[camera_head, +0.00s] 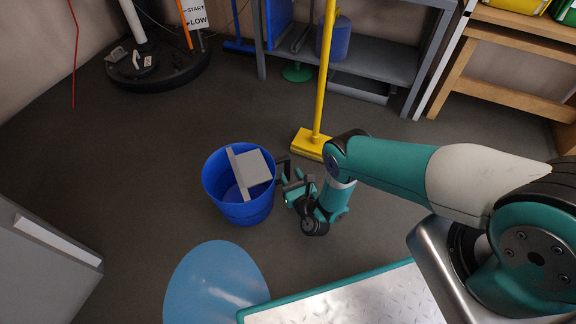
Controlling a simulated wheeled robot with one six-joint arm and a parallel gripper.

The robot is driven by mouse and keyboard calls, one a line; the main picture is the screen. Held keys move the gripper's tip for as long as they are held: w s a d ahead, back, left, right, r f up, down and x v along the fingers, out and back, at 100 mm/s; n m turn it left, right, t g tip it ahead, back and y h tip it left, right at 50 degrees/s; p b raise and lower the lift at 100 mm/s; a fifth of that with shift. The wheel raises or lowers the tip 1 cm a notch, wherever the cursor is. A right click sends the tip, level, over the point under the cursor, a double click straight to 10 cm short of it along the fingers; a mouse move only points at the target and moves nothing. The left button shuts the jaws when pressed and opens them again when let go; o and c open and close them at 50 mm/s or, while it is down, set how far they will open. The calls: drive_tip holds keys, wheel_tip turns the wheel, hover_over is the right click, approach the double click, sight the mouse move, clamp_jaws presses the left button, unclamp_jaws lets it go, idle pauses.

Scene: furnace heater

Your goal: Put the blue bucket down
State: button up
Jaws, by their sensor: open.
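The blue bucket (239,205) stands upright on the dark grey floor near the middle of the view. A grey block-like object (250,168) lies in its mouth, tilted and partly above the rim. My gripper (284,176) is at the bucket's right side, close to the rim. It is open. I cannot tell whether its fingers touch the bucket. A flat light-blue round patch (216,287) lies on the floor in front of the bucket, apart from it.
A yellow broom (316,138) stands behind my arm. A grey metal shelf (378,67) and a wooden rack (515,99) line the back. A round black base (157,68) is at back left; a grey cabinet (45,270) is at front left. Floor left of the bucket is clear.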

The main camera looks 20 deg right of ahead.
drive_tip(key=s+d+p, duration=0.1)
drive_tip(key=s+p, duration=0.3)
drive_tip(key=s, duration=0.5)
idle(1.1)
